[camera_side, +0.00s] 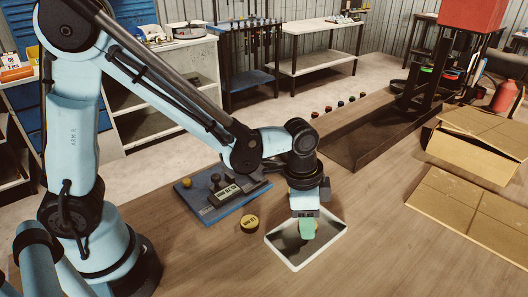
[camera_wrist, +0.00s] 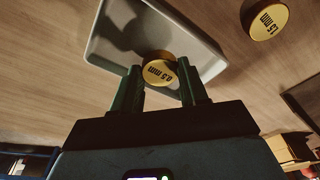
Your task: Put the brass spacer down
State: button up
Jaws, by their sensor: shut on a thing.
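My gripper (camera_side: 306,229) points down over the pale-rimmed tray (camera_side: 284,262) on the wooden bench. In the wrist view my gripper (camera_wrist: 163,88) is shut on a brass spacer (camera_wrist: 158,71), a yellow disc that reads "0.5 mm". The disc shows between the fingertips, over the tray's floor. The tray's rim also shows in the wrist view (camera_wrist: 92,40). I cannot tell whether the spacer touches the tray. A second brass disc (camera_side: 250,223) lies flat on the bench left of the tray; it reads "1.5 mm" in the wrist view (camera_wrist: 268,21).
A blue board (camera_side: 205,212) with a grey gauge device (camera_side: 228,187) lies left behind the tray. A dark long trough (camera_side: 365,135) stands behind. Cardboard boxes (camera_side: 478,140) and a flat cardboard sheet (camera_side: 470,210) are at right. The bench right of the tray is clear.

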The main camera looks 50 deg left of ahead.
jog(key=shift+f, duration=0.9)
jog(key=shift+f, duration=0.15)
jog(key=o, duration=1.2)
jog(key=shift+c, duration=0.2)
notch_tip(320, 180, up, 12)
jog(key=s+a, duration=0.1)
jog(key=s+a+n+t, duration=0.2)
jog(key=a+n+t, duration=0.1)
jog(key=a, duration=0.3)
jog(key=s+a+r+n+t+y, duration=0.1)
jog(key=s+a+n+t, duration=0.2)
jog(key=a+n, duration=0.3)
jog(key=shift+a, duration=0.75)
jog(key=shift+r, duration=0.1)
